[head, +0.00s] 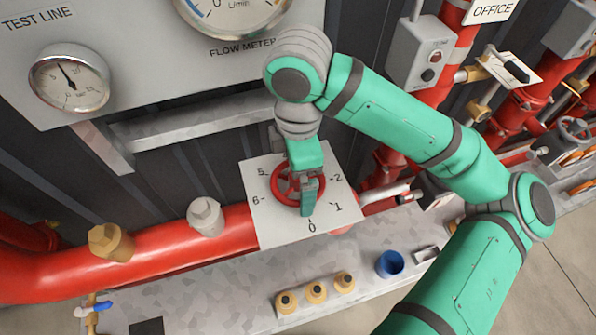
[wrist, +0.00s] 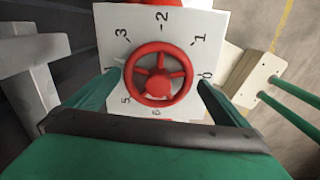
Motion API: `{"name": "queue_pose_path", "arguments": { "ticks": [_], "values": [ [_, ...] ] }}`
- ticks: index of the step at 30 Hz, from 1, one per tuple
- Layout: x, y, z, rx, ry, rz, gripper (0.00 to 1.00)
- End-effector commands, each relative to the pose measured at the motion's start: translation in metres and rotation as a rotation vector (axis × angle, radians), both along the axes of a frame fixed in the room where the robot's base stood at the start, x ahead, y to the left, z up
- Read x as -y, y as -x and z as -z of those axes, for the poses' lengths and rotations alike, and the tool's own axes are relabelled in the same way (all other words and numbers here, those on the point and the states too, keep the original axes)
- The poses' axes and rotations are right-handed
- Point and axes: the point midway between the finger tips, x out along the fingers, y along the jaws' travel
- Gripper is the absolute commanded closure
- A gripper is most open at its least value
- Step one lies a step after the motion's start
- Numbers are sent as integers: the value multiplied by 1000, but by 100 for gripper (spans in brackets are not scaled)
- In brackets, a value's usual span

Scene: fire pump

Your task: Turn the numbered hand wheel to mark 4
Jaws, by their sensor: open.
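The red hand wheel (wrist: 158,75) is spoked and sits on a white numbered plate (wrist: 190,22). In the wrist view I read 0, 1, 2, 3, 5 and 6 around it. The place of mark 4 is at the left, by my left finger, and I cannot read it. My gripper (wrist: 157,82) is open, with one green finger on each side of the wheel rim. I cannot tell whether they touch it. In the head view my gripper (head: 304,190) partly covers the wheel (head: 281,183) and the plate (head: 262,215). I cannot make out a clear pointer.
A red pipe (head: 165,252) runs left of the plate. A grey ledge (head: 215,285) below carries several brass fittings (head: 316,292) and a blue cup (head: 390,264). The gauge panel (head: 150,70) is above. Red pipework and a switch box (head: 418,55) stand at the right.

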Motion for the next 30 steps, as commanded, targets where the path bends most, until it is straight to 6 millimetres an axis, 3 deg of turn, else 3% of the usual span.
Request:
{"name": "queue_pose_path", "arguments": {
  "ticks": [4,10,15,20,23,24,25,30],
  "values": [
    [0,0,0,0,0,-1,0],
    [0,0,0,-1,0,-4,42],
    [0,1,0,-3,2,-36,42],
    [0,2,0,-5,2,-201,42],
    [0,2,0,-5,2,-318,42],
    [0,2,0,-5,2,-348,9],
    [0,2,0,-5,3,-343,2],
    [-1,1,0,-3,2,-339,0]
  ]
}}
